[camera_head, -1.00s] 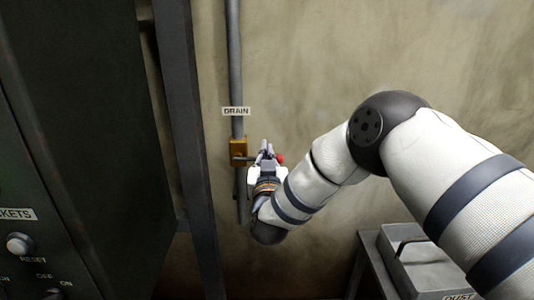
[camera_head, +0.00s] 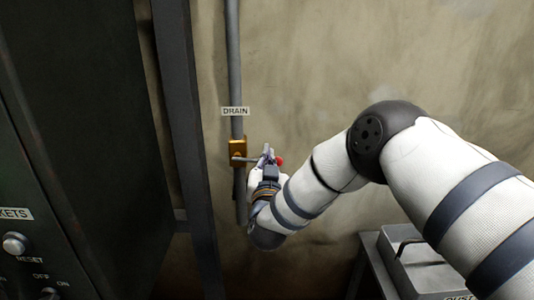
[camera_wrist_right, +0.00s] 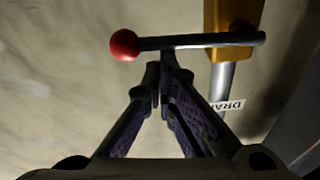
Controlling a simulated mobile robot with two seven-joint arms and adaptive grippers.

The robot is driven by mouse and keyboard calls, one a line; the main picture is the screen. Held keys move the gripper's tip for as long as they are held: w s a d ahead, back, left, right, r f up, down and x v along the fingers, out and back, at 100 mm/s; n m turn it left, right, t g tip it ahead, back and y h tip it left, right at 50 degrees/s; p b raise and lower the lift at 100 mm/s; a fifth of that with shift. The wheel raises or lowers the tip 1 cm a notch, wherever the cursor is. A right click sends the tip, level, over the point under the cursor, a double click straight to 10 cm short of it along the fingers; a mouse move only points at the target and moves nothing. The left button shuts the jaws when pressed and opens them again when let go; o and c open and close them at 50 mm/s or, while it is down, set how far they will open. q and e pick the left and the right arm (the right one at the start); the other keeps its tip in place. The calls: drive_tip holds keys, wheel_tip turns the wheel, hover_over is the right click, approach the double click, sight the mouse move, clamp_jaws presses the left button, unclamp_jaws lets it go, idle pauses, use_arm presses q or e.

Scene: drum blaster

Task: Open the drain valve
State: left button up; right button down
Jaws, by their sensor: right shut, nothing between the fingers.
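The drain valve has a brass-yellow body (camera_head: 238,148) on a grey vertical pipe, under a DRAIN label (camera_head: 235,111). Its grey lever (camera_head: 243,159) lies roughly level and ends in a red ball (camera_head: 280,161) on the right. My right gripper (camera_head: 267,152) is at the lever, between the valve body and the ball. In the right wrist view its fingertips (camera_wrist_right: 164,68) are together with nothing between them, right beside the lever (camera_wrist_right: 195,41). I cannot tell whether they touch it. The red ball (camera_wrist_right: 125,45) is left of the fingertips. My left gripper is out of view.
A dark cabinet (camera_head: 90,130) with a RESET button (camera_head: 14,243) stands at the left. A dark upright post (camera_head: 186,130) is just left of the pipe (camera_head: 233,60). A grey box (camera_head: 425,270) with a handle sits low at the right. The wall right of the valve is bare.

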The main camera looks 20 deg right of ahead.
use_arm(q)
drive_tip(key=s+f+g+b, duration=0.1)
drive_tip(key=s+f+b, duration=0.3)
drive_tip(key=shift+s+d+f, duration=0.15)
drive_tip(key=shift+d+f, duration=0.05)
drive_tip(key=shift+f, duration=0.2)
use_arm(e)
drive_tip(key=a+f+m+g, duration=0.1)
drive_tip(key=f+m, duration=0.3)
drive_tip(key=m, duration=0.5)
drive_tip(key=w+a+f+m+g+h, duration=0.1)
drive_tip(key=a+f+m, duration=0.3)
drive_tip(key=m, duration=0.5)
drive_tip(key=shift+w+f+h, duration=0.25)
drive_tip(key=shift+f+h, duration=0.05)
drive_tip(key=shift+f, duration=0.5)
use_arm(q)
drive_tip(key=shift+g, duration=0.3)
